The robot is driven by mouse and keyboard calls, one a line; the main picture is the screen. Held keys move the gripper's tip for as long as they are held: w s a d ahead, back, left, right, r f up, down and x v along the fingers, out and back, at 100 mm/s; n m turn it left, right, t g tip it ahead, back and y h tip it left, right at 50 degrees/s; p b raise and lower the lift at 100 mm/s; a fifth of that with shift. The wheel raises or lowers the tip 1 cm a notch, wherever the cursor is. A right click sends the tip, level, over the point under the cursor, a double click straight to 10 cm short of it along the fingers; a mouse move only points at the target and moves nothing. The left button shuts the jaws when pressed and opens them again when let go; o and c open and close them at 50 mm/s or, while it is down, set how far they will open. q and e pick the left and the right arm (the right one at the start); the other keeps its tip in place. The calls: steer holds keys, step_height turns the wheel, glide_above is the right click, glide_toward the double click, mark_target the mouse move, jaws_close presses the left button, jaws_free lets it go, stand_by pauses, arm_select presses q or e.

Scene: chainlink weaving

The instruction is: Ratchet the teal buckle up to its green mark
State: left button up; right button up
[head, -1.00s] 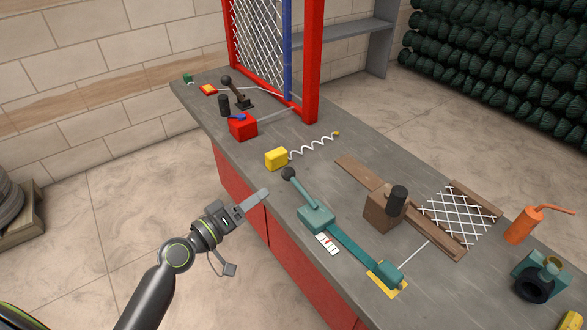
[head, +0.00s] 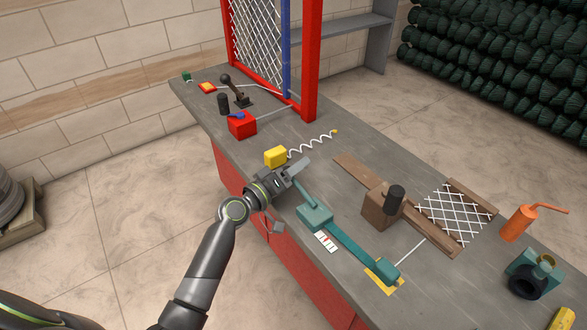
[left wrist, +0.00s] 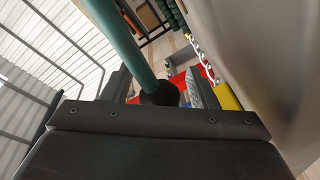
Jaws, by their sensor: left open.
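The teal buckle (head: 314,217) sits on the near side of the bench, with a teal strap (head: 350,247) running to a teal end block (head: 388,270) on a yellow patch. Its teal lever (head: 304,194) rises toward my left gripper (head: 296,170). A white marked strip (head: 326,242) lies beside the buckle; I can make out red on it but no green mark. My left gripper is open at the lever's top and covers the knob in the head view. In the left wrist view the dark knob (left wrist: 160,93) and teal lever (left wrist: 133,40) show between the fingers; contact is unclear.
A yellow block (head: 275,156) with a white coil (head: 313,144) stands close behind my left gripper. A brown block with a black knob (head: 380,208) and a mesh frame (head: 455,218) are to the right. A red block (head: 242,125) is farther left.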

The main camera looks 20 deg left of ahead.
arm_select(q)
jaws_close()
